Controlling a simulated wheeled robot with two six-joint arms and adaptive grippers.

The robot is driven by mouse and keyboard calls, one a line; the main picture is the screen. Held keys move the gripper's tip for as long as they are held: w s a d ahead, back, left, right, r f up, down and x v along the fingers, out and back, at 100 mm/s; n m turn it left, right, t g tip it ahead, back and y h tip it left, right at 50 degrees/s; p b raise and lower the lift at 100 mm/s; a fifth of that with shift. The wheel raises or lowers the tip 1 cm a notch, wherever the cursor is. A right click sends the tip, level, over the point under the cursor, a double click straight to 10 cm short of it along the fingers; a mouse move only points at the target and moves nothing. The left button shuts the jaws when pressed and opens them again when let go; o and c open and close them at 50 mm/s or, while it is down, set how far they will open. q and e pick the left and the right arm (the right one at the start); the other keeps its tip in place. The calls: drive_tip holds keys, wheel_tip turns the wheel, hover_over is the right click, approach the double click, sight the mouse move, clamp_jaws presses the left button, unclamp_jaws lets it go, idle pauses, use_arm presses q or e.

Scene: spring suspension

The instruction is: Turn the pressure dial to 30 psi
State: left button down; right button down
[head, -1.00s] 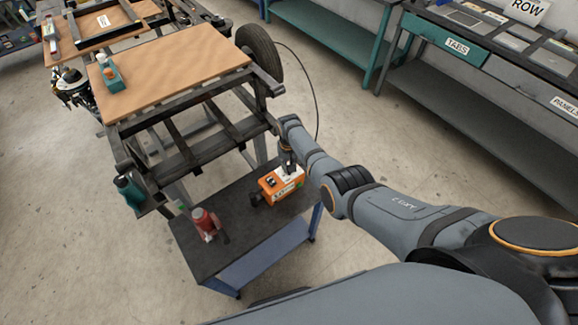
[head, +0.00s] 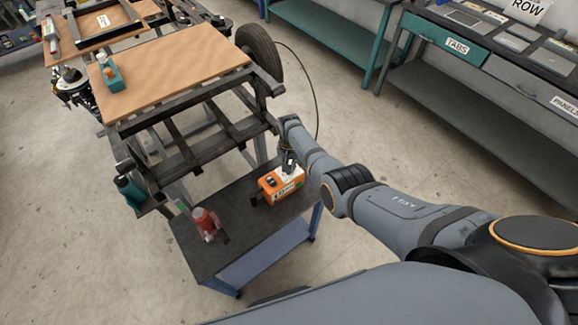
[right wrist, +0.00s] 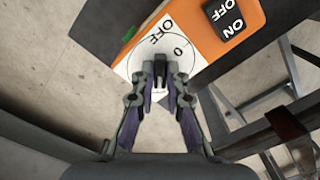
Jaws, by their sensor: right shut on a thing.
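An orange control box (head: 284,197) stands on the dark top of the blue cart in the head view. In the right wrist view the box (right wrist: 203,38) shows a white dial face (right wrist: 184,62) with a circle, a "0" and "OFF", beside a black "ON" switch (right wrist: 226,16). My right gripper (right wrist: 160,72) is over the dial, its fingers shut on the dial knob, which they mostly hide. A pale bit shows between the fingers. The right gripper (head: 289,162) comes down on the box from above in the head view. The pressure value cannot be read. My left gripper is not in view.
A red bottle jack (head: 205,222) stands on the cart top (head: 235,232) left of the box. A dark metal frame with a wooden board (head: 170,75) and a tire (head: 259,52) is behind. A thin black hose arcs above the box.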

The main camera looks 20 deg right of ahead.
drive_tip(key=c, duration=1.4)
unclamp_jaws()
drive_tip(key=shift+o, duration=0.2)
wheel_tip(320, 180, up, 12)
